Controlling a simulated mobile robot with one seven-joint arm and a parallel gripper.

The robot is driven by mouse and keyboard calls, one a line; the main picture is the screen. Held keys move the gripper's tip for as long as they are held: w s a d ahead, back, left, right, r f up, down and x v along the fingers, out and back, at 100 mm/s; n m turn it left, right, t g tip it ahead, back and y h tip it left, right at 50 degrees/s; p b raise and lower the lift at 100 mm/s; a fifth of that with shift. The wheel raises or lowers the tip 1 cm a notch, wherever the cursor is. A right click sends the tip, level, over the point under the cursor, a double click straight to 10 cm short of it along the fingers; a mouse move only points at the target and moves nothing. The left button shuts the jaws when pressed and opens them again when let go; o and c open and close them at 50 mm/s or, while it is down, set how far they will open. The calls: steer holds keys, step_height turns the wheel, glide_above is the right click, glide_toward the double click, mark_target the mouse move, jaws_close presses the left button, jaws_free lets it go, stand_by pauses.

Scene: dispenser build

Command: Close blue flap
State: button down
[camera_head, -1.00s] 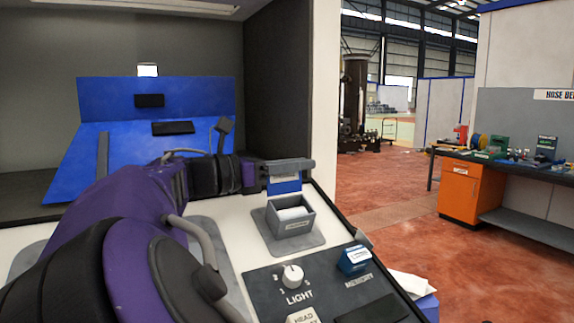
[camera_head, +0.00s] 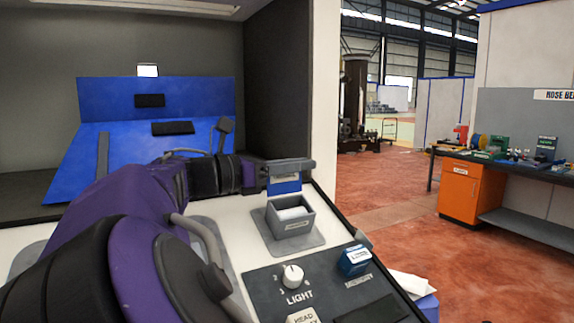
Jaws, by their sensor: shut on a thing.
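My gripper (camera_head: 289,168) is at the end of my purple and black arm, above and just behind the small grey box. It is shut on a small blue piece (camera_head: 286,187) with a pale label. The gripper's grey jaw covers the piece's top, and its lower edge is close to the box's back rim; I cannot tell if they touch. A large blue panel (camera_head: 200,97) with a black block stands upright in the recess at the back left. A sloping blue panel (camera_head: 134,145) lies in front of it, partly hidden by my arm. I cannot tell which blue part is the flap.
The grey box (camera_head: 291,231) holds something white and stands on a grey pad on the white counter. A dark control panel (camera_head: 262,287) with a LIGHT knob (camera_head: 292,275) and a blue MEMORY block (camera_head: 354,259) is in front. A dark side wall (camera_head: 287,80) bounds the recess.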

mark_target(315, 213)
steer(key=s+m+b, duration=0.1)
steer(key=m, duration=0.2)
steer(key=s+d+f+m+b, duration=0.1)
steer(key=m, duration=0.2)
steer(key=s+m+b, duration=0.1)
steer(key=s+m, duration=0.1)
steer(key=m, duration=0.2)
steer(key=shift+d+f, duration=0.2)
steer(key=shift+d, duration=0.2)
steer(key=m+b, duration=0.1)
steer(key=s+f+m+b, duration=0.1)
steer(key=m, duration=0.1)
steer(key=m+b, duration=0.1)
steer(key=shift+s+d+f+m+b, duration=0.15)
steer(key=shift+d+f+m+b, duration=0.1)
steer(key=shift+f+m+b, duration=0.15)
steer(key=shift+s+d+f+m+b, duration=0.15)
steer(key=shift+f+m+b, duration=0.1)
steer(key=shift+m+b, duration=0.55)
steer(key=shift+s+a+f+m+b, duration=0.1)
steer(key=shift+f+m+b, duration=0.1)
steer(key=shift+m+b, duration=0.6)
